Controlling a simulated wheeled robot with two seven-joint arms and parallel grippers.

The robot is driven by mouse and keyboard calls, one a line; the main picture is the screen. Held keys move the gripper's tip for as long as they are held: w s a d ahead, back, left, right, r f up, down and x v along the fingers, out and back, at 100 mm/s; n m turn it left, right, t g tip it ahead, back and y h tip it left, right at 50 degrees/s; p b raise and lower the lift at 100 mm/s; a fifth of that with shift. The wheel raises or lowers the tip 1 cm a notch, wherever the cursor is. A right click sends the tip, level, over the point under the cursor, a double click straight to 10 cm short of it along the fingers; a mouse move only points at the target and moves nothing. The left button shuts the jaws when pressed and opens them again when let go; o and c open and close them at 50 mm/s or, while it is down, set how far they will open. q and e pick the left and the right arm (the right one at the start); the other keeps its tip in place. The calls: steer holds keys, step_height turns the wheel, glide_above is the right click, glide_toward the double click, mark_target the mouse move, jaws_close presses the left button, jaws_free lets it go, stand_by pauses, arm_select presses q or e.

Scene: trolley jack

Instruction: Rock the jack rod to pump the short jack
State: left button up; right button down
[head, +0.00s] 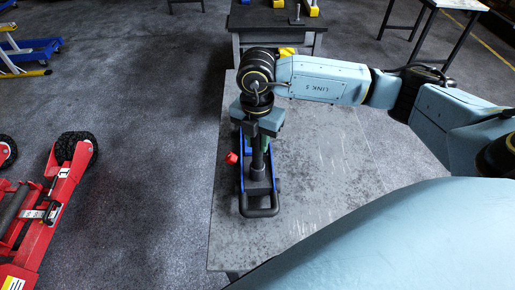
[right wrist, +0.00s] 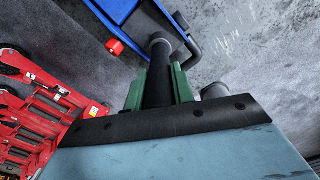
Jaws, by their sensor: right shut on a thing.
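The short jack has a blue frame (head: 242,178) and lies on the grey table. A red knob (head: 232,158) sticks out on its left side and a dark loop handle (head: 260,211) is at its near end. The dark jack rod (head: 257,158) stands up from it. My right gripper (head: 262,136) is above the jack, shut on the rod. In the right wrist view the rod (right wrist: 159,60) passes between the green fingers of the gripper (right wrist: 159,88), with the blue frame (right wrist: 118,10) beyond. The gripper and wrist hide part of the jack. My left gripper is not in view.
The grey table (head: 320,180) is bare to the right of the jack. A red trolley jack (head: 50,210) stands on the floor at left, with blue and yellow equipment (head: 25,50) behind it. Another table (head: 275,20) with items stands at the back.

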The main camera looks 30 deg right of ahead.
steer(key=shift+s+a+f+t+h+b, duration=0.1)
steer(key=shift+s+a+t+h+b, duration=0.15)
steer(key=shift+s+a+t, duration=0.25)
steer(key=shift+s+a+f+t+h+b, duration=0.15)
steer(key=shift+s+t+h+b, duration=0.15)
steer(key=shift+s, duration=0.4)
steer(key=s+b, duration=0.1)
steer(key=s+a+t+b, duration=0.1)
steer(key=shift+s+a+f+t+h+b, duration=0.2)
steer(key=shift+f+t+h+b, duration=0.1)
steer(key=shift+f+h, duration=0.05)
